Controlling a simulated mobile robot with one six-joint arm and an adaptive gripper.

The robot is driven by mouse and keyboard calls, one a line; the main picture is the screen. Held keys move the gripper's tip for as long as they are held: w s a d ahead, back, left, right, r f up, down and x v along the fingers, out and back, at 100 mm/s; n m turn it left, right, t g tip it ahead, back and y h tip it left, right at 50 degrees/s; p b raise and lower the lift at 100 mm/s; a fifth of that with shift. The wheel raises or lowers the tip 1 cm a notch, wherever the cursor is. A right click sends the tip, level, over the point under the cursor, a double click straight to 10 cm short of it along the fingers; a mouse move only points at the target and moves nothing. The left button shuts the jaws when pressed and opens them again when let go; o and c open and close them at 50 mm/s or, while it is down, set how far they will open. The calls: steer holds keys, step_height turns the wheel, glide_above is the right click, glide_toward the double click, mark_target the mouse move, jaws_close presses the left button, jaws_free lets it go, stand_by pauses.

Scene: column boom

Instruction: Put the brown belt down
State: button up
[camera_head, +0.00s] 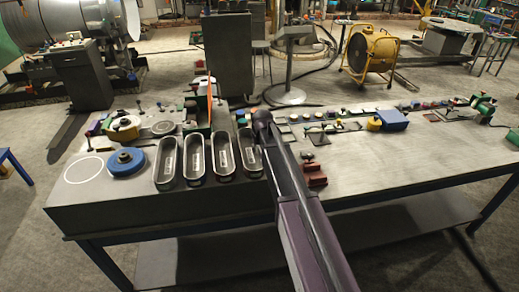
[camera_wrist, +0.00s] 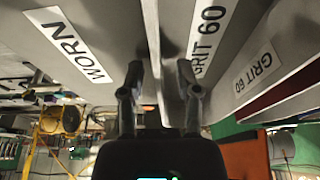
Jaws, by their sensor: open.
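My gripper (camera_wrist: 160,70) is open in the wrist view, with its two dark fingers apart and nothing seen between them. Beyond the fingers are grey tray walls with labels reading "WORN" (camera_wrist: 72,45) and "GRIT 60" (camera_wrist: 208,38). In the head view my arm reaches over the bench to the right end of a row of long oval metal trays, including a leftmost tray (camera_head: 157,182) and a rightmost tray (camera_head: 239,149). The gripper itself is mostly hidden there behind the arm. I cannot make out the brown belt for certain in either view.
A blue disc (camera_head: 126,162) and a white painted ring (camera_head: 84,170) lie left of the trays. Red blocks (camera_head: 315,178) sit right of my arm. A yellow fan (camera_head: 371,52) stands behind.

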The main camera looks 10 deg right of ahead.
steer(key=shift+r, duration=0.1)
steer(key=p+v, duration=1.1)
steer(key=v, duration=0.1)
steer(key=shift+p, duration=0.4)
stand_by(0.9)
steer(key=s+g, duration=0.3)
steer(key=s, duration=2.2)
steer(key=shift+s+f, duration=0.35)
steer(key=shift+f, duration=0.05)
